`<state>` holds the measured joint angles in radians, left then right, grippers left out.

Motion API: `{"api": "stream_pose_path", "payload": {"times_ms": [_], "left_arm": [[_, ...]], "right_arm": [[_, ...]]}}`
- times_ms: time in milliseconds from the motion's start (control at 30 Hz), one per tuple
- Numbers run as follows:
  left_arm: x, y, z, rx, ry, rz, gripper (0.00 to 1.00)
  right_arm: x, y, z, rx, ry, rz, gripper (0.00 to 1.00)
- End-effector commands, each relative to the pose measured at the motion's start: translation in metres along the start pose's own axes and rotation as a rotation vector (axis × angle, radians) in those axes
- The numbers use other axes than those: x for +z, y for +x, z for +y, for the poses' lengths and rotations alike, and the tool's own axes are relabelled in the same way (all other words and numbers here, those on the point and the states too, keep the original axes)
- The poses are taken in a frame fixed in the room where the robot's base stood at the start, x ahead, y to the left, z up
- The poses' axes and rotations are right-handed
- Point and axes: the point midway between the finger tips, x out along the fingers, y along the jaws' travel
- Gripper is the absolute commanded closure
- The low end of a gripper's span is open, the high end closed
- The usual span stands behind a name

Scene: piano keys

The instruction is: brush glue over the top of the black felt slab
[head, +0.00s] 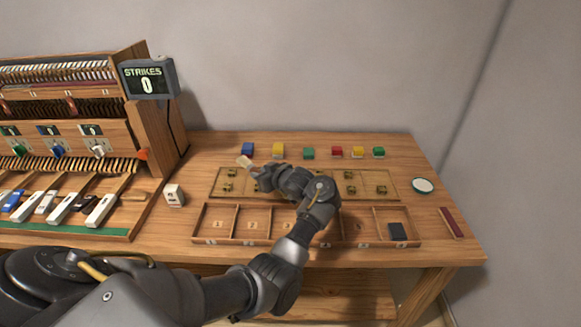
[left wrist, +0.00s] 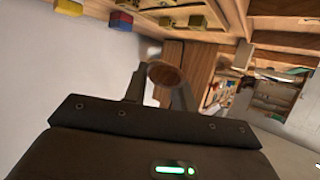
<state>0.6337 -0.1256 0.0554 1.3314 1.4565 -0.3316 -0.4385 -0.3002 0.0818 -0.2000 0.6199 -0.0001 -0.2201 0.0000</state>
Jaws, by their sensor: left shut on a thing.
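The black felt slab (head: 397,231) lies in the right-end compartment of the long wooden tray. My left gripper (head: 256,174) is above the back board, well to the left of the slab, and points left. It is shut on what seems to be the brush; a pale tip (head: 244,161) shows past the fingers. In the left wrist view the brush's round brown wooden end (left wrist: 165,75) sits between the fingers. My right gripper is not in view.
The divided tray (head: 285,243) runs along the table front; a board with small brass pieces (head: 381,190) lies behind it. Several coloured blocks (head: 308,153) stand at the back. The piano mechanism (head: 60,150) is at left; a dark red strip (head: 452,222) lies at right.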

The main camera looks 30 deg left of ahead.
Motion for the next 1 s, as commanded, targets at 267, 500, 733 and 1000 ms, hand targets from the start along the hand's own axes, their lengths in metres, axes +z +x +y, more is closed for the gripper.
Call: {"api": "stream_pose_path", "payload": {"times_ms": [267,500,733,1000], "left_arm": [[0.000,0.000,0.000,0.000,0.000,0.000,0.96],[0.000,0.000,0.000,0.000,0.000,0.000,0.96],[-0.002,0.000,0.003,0.009,0.003,0.000,0.96],[-0.042,-0.027,0.069,0.281,0.109,0.006,0.96]], "right_arm": [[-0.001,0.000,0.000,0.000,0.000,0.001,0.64],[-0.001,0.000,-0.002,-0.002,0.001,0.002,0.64],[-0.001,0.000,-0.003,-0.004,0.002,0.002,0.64],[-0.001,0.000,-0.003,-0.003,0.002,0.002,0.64]]}}
